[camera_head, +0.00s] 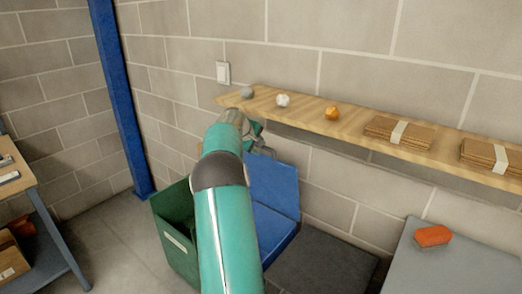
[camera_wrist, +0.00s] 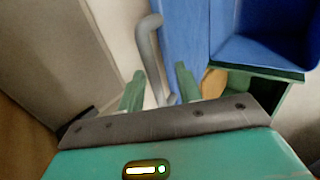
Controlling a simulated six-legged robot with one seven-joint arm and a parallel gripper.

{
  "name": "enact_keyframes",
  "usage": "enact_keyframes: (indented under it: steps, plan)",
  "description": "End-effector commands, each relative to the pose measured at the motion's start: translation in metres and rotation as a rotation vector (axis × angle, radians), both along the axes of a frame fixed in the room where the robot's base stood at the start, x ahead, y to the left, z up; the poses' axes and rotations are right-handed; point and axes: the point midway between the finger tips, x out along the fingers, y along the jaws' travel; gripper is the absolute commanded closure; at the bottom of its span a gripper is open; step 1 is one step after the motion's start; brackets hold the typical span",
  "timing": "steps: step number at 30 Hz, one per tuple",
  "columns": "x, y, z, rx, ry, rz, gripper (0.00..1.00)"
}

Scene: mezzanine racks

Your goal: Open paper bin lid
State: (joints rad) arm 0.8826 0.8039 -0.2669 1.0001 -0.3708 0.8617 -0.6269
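The blue lid panel (camera_head: 272,187) stands raised, leaning near the wall, above a blue bin (camera_head: 273,232) partly hidden by my arm. In the wrist view the blue panel (camera_wrist: 183,35) fills the upper middle, with a grey bent handle (camera_wrist: 148,45) along its left edge. My gripper (camera_wrist: 161,82) has its two green fingers apart. The handle's lower part lies between them, with gaps visible on both sides. In the head view my gripper (camera_head: 255,138) is near the lid's top edge, its fingers hard to make out.
A green bin (camera_head: 178,246) with a white label stands left of the blue one. A wooden shelf (camera_head: 355,122) with small objects and paper bundles runs along the wall above. A grey surface at right holds a red object (camera_head: 433,236). A blue post (camera_head: 121,90) stands left.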

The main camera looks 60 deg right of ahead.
Motion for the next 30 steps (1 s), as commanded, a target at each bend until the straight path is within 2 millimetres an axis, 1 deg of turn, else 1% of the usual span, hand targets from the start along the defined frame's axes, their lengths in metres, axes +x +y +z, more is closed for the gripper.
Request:
enact_keyframes:
  steps: [1, 7, 13, 19, 30]
  plan:
    - [0.003, 0.007, 0.011, -0.003, -0.002, 0.002, 0.65]
    - [0.009, 0.036, 0.045, -0.002, -0.002, 0.003, 0.65]
    - [0.013, 0.057, 0.071, -0.002, -0.002, 0.002, 0.65]
    - [0.015, 0.065, 0.079, 0.000, 0.001, 0.001, 0.65]
    - [0.015, 0.065, 0.079, 0.000, -0.001, 0.001, 0.65]
